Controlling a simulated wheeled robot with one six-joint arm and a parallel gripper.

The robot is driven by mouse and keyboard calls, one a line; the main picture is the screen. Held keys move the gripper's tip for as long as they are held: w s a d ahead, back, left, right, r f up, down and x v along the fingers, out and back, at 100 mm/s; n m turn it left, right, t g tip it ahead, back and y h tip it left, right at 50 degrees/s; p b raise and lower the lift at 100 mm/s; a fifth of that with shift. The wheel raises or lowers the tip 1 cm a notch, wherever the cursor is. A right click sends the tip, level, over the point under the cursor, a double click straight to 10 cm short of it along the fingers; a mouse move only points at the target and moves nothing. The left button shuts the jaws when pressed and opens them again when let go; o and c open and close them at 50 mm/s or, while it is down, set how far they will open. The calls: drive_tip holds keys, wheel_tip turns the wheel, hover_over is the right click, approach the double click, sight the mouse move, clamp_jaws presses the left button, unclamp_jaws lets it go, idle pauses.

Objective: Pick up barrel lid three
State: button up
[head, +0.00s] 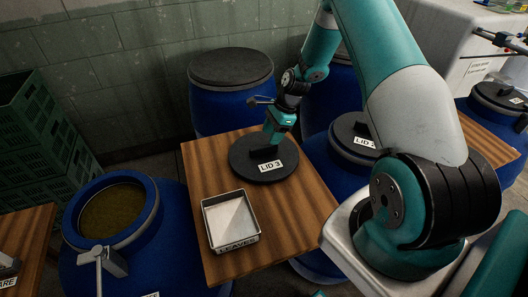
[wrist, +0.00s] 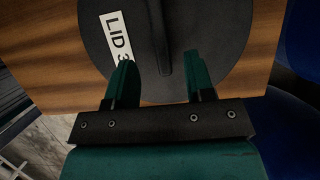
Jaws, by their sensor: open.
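Barrel lid three (head: 249,172) is a round black lid with a white "LID 3" label, lying flat on the wooden table (head: 296,208). It has a raised bar handle across its middle. My gripper (head: 268,149) is over the lid, at its handle. In the wrist view my gripper (wrist: 160,82) is open, its two green fingers apart on either side of the lid's handle (wrist: 158,40). The lid (wrist: 211,30) fills the upper middle of that view. Whether the fingers touch the handle or lid I cannot tell.
A white metal tray labelled "LEAVES" (head: 204,210) stands on the table in front of the lid. An open blue barrel (head: 145,257) is at the left, a closed one (head: 220,110) behind. A barrel with a "LID 2" lid (head: 343,132) is at the right. Green crates (head: 38,150) stand far left.

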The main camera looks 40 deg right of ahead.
sight(265, 145)
drive_tip(key=p+x, duration=0.1)
drive_tip(key=x, duration=0.1)
drive_tip(key=p+x, duration=0.1)
drive_tip(key=x, duration=0.2)
drive_tip(key=shift+w+a+p, duration=0.15)
drive_tip(key=shift+a+p, duration=0.2)
drive_tip(key=shift+f, duration=0.35)
drive_tip(key=shift+f, duration=0.2)
drive_tip(key=shift+c, duration=0.5)
clamp_jaws()
